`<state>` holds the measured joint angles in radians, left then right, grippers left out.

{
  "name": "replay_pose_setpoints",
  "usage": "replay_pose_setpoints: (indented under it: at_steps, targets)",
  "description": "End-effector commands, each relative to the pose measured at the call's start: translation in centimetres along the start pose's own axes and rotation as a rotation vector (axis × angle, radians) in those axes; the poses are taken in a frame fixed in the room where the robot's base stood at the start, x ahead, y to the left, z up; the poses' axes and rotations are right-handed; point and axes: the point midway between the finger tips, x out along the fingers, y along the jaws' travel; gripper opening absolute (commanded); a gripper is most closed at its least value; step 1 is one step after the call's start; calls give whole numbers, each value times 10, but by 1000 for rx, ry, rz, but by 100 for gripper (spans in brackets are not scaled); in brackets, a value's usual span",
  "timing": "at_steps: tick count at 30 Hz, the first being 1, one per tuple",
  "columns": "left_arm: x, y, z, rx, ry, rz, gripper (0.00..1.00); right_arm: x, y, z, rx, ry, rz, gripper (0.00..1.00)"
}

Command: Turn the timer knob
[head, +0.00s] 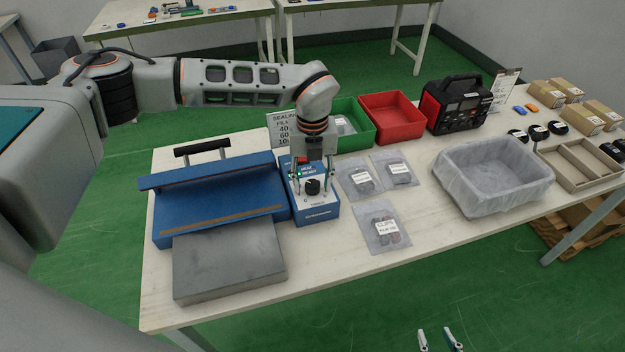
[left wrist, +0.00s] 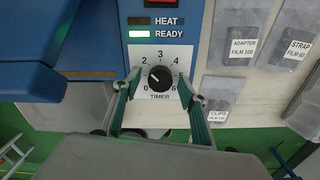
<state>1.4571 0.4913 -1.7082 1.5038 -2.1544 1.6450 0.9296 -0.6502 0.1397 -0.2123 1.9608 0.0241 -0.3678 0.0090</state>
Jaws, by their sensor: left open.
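The black timer knob (left wrist: 160,77) sits on a white dial plate marked TIMER in the left wrist view. Its light pointer mark seems to point to the upper left. The knob also shows on the blue control box (head: 316,212) in the head view. My left gripper (left wrist: 157,84) is open, with one finger on each side of the knob. Contact with the knob cannot be told. The fingers cover some dial numbers; 0, 2, 3, 4 and 6 show. My right gripper (head: 438,340) shows only its two spread fingertips at the bottom edge, away from the box.
The READY lamp (left wrist: 166,34) is lit and the HEAT lamp (left wrist: 152,21) is dark. The blue sealer (head: 222,196) stands left of the box. Labelled bags (head: 383,240) lie to its right, with green (head: 352,141) and red bins (head: 391,128) behind.

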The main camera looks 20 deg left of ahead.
Motion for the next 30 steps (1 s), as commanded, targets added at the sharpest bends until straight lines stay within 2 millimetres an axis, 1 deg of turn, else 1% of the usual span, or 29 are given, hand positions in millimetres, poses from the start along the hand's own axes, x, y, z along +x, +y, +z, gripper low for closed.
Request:
replay_pose_setpoints:
  at_steps: [8, 9, 11, 12, 13, 14, 23, 30]
  targets:
    - [3, 0, 0, 0, -1, -1, 42, 0, 0, 0, 0, 1, 0, 33]
    - [3, 0, 0, 0, -1, -1, 40, 0, 0, 0, 0, 1, 0, 33]
    - [3, 0, 0, 0, -1, -1, 24, 0, 0, -1, 0, 1, 0, 33]
    - [3, 0, 0, 0, -1, -1, 14, 0, 0, -1, 0, 1, 0, 33]
    - [3, 0, 0, 0, 0, -1, 6, 0, 0, -1, 0, 1, 0, 33]
    - [3, 0, 0, 0, 0, -1, 4, 0, 0, -1, 0, 1, 0, 33]
    - [2, 0, 0, 20, 0, -1, 4, 0, 0, -2, 0, 3, 0, 33]
    - [2, 0, 0, 132, 0, -1, 4, 0, 1, -3, 0, 3, 1, 33]
